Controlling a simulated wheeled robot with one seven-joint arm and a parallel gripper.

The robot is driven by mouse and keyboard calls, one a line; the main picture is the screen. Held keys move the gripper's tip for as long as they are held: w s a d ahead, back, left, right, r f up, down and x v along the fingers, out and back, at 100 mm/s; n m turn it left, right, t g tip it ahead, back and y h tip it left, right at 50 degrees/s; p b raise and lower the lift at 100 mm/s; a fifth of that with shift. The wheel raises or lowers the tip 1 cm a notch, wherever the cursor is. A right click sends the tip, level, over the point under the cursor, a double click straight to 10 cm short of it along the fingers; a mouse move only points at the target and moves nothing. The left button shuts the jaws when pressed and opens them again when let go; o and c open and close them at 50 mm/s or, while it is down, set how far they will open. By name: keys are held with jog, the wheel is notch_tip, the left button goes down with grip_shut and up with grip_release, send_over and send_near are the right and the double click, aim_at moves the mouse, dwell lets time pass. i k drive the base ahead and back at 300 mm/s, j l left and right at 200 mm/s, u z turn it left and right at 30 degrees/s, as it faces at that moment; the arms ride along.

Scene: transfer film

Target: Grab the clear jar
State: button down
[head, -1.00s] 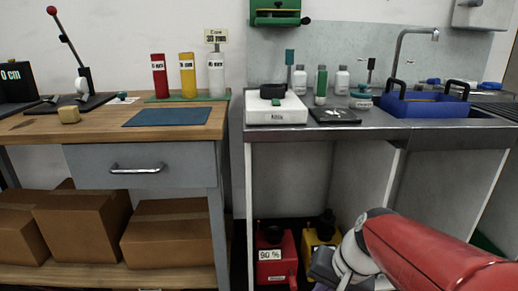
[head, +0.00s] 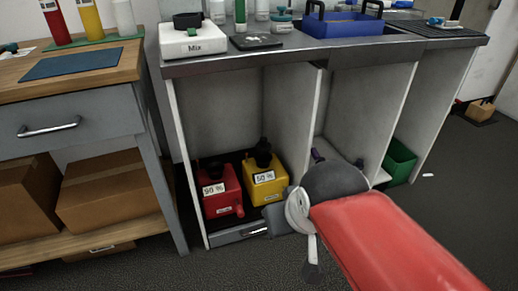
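A small clear jar with a teal lid (head: 281,22) stands on the metal counter, right of the white mixer and behind the black pad. It is small in view and its contents cannot be made out. My red arm comes in from the lower right, with its grey and white wrist (head: 298,210) low in front of the open cabinet. The wrist is well below the counter and apart from the jar. My gripper's fingers cannot be made out clearly, so whether they are open or shut does not show.
A white mixer (head: 192,38), a black pad (head: 257,41) and a blue tray (head: 345,27) are on the counter. Red (head: 218,190) and yellow (head: 265,180) canisters stand in the cabinet below. A green bin (head: 400,162) is at right. Open floor lies at right.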

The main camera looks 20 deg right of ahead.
aim_at(263, 148)
jog(key=i+l+u, duration=0.1)
jog(key=i+l, duration=0.85)
jog(key=i, duration=0.15)
